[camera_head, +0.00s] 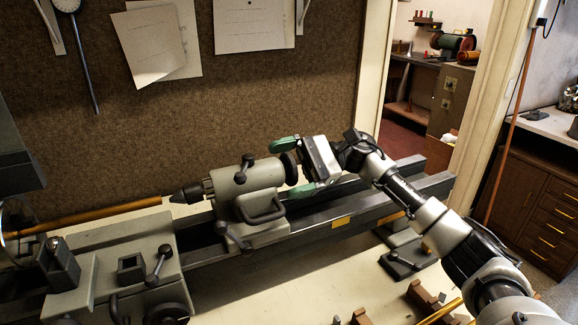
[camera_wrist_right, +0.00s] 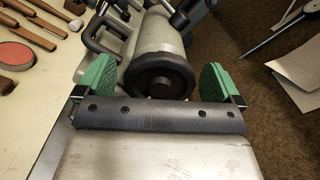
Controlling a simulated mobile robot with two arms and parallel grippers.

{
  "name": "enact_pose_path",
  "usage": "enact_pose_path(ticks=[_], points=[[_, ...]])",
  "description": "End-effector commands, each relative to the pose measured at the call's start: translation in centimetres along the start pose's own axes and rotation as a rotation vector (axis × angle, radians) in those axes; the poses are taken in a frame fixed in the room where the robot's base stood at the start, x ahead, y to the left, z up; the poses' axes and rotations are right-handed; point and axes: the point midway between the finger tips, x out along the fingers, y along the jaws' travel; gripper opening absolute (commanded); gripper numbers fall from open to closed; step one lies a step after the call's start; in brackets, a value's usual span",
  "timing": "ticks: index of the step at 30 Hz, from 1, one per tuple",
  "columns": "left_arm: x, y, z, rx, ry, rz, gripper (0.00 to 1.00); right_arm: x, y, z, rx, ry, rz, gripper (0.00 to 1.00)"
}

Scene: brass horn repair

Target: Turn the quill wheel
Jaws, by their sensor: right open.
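The quill wheel (camera_head: 291,168) is a dark round handwheel on the right end of the grey tailstock (camera_head: 246,190). In the right wrist view the wheel (camera_wrist_right: 160,76) faces the camera, with a hub at its centre. My right gripper (camera_head: 294,167) is open, with one green finger pad on each side of the wheel. The right wrist view shows the right gripper's pads (camera_wrist_right: 158,80) spread wider than the wheel, with a visible gap on both sides. The gripper's body hides part of the wheel in the head view. My left gripper is not in view.
The tailstock sits on a dark lathe bed (camera_head: 345,208) and carries levers (camera_head: 232,238). A brass tube (camera_head: 90,215) lies to the left. A brown felt wall (camera_head: 230,100) stands close behind. Wooden-handled tools (camera_wrist_right: 30,30) lie on the pale bench.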

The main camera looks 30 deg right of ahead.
Motion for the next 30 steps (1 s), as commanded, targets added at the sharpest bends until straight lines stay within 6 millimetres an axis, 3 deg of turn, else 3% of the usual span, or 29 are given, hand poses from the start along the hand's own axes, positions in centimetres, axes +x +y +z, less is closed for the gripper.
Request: enact_pose_path(ticks=[3,13,23,30], points=[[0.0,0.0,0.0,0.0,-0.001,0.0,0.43,0.0,0.0,0.0,0.0,0.0,0.0,0.96],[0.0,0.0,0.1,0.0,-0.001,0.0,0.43,-0.1,0.0,0.0,0.0,0.0,0.0,0.47],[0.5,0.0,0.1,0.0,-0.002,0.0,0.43,-0.1,0.1,-0.1,0.048,0.0,0.0,0.47],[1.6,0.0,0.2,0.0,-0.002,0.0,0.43,0.0,0.1,-0.2,0.198,0.0,0.001,0.47]])
